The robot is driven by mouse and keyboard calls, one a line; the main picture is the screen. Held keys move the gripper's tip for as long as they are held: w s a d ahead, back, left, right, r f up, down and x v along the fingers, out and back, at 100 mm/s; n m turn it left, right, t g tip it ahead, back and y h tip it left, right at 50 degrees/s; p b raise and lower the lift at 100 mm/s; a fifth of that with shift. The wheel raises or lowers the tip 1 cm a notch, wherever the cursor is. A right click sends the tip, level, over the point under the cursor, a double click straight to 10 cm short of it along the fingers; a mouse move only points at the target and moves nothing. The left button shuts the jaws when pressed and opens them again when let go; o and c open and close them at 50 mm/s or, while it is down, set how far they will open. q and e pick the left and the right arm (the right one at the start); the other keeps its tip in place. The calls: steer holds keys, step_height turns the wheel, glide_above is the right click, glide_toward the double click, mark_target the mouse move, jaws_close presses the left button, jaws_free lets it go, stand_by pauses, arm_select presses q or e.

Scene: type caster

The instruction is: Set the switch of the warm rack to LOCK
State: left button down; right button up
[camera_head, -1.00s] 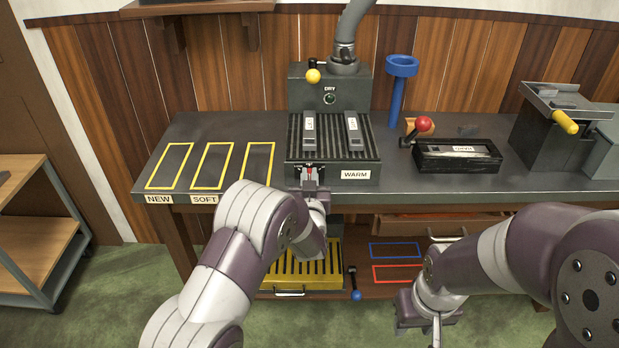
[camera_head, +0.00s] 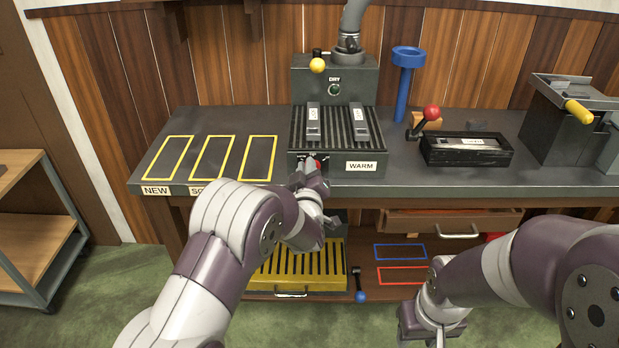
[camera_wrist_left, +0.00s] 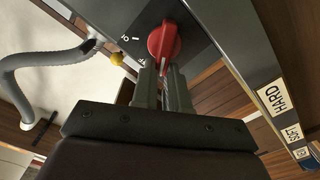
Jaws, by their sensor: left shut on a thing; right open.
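The warm rack (camera_head: 310,168) is a dark ribbed box labelled WARM on the bench, with two grey type sticks lying on its slats. Its switch is a red knob (camera_wrist_left: 163,42) on the front face, large in the left wrist view, with white marks beside it that I cannot fully read. My left gripper (camera_wrist_left: 166,72) is shut on the red knob, its fingers at the knob's near edge. In the head view my left wrist mostly covers the switch. My right gripper (camera_head: 432,338) is low at the front right, away from the bench, open and empty.
A grey hood with a yellow-knobbed lever (camera_head: 317,65) stands behind the rack. A red-knobbed lever (camera_head: 431,112) and black tray (camera_head: 465,150) are to its right. A yellow slatted rack (camera_head: 300,265) sits below. Yellow-outlined spaces (camera_head: 213,157) on the left are empty.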

arm_select(q)
steer(key=shift+a+f+n+b, duration=0.2)
steer(key=shift+f+n+b, duration=0.05)
steer(key=shift+n+b, duration=0.8)
steer(key=shift+a+f+n+b, duration=0.15)
steer(key=shift+f+n+b, duration=0.05)
steer(key=shift+n+b, duration=0.8)
steer(key=c, duration=1.1)
jaws_free()
steer(key=shift+c, duration=0.2)
steer(key=shift+s+r, duration=0.1)
steer(key=s+p, duration=0.1)
steer(key=s, duration=1.1)
steer(key=shift+s, duration=0.3)
